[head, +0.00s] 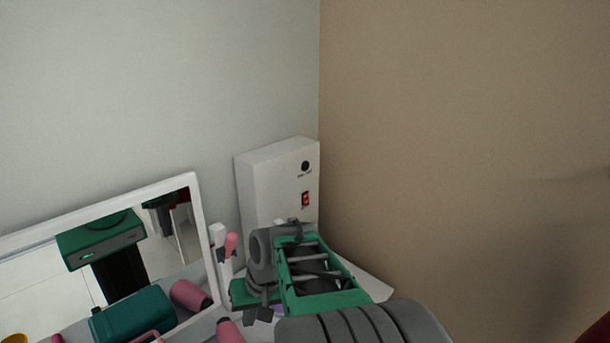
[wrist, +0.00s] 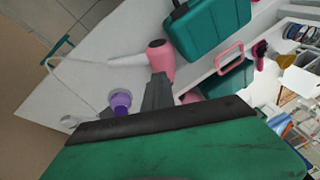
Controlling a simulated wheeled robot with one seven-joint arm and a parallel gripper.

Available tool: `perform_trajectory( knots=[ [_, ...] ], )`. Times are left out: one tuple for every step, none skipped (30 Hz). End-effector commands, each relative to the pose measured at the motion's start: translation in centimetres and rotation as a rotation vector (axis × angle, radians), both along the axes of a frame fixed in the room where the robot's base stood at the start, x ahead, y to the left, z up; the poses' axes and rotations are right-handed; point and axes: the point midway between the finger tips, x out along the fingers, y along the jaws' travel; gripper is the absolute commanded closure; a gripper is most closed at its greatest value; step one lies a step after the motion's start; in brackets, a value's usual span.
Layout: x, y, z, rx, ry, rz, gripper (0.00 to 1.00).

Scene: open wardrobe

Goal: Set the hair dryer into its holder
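A pink hair dryer with a white nozzle shows in the wrist view (wrist: 160,62), lying on the white surface with its nozzle toward the left. In the head view, a pink part at the bottom (head: 228,331) seems to be the same dryer. My gripper (head: 259,317) is low over the surface, beside the white box. In the wrist view a dark grey finger (wrist: 157,92) overlaps the dryer's lower end; contact cannot be judged. A purple piece (wrist: 120,102) sits near the finger. I cannot tell which thing is the holder.
A white box (head: 262,185) with a red switch stands in the wall corner. A white-framed mirror (head: 206,230) leans at the left, reflecting my arm. A teal case (wrist: 207,28) stands near the dryer. White and pink items (head: 231,245) stand between mirror and box.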

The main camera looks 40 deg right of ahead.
Motion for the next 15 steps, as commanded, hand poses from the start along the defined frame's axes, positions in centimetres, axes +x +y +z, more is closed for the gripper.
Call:
perform_trajectory(
  knots=[
    [-0.7,-1.7,-0.2,0.023,0.005,-0.047,1.00],
    [-1.1,-2.6,-0.3,0.038,0.007,-0.074,1.00],
    [-1.7,-3.9,-0.6,0.060,0.008,-0.109,1.00],
    [-2.1,-4.9,-0.7,0.078,0.009,-0.135,1.00],
    [-2.6,-5.8,-0.9,0.094,0.009,-0.163,1.00],
    [-3.2,-7.0,-1.1,0.117,0.007,-0.196,1.00],
    [-3.7,-7.9,-1.3,0.135,0.007,-0.219,1.00],
    [-4.2,-8.7,-1.4,0.151,0.004,-0.243,1.00],
    [-4.7,-9.8,-1.6,0.173,0.002,-0.270,1.00],
    [-5.1,-10.5,-1.7,0.189,-0.001,-0.288,1.00],
    [-5.5,-11.2,-1.8,0.204,-0.003,-0.308,1.00],
    [-5.9,-12.1,-1.9,0.225,-0.006,-0.330,1.00],
    [-6.2,-12.8,-2.0,0.241,-0.010,-0.347,1.00],
    [-6.5,-13.4,-2.0,0.256,-0.013,-0.364,1.00],
    [-6.8,-14.3,-2.1,0.276,-0.019,-0.382,1.00]
  ],
)
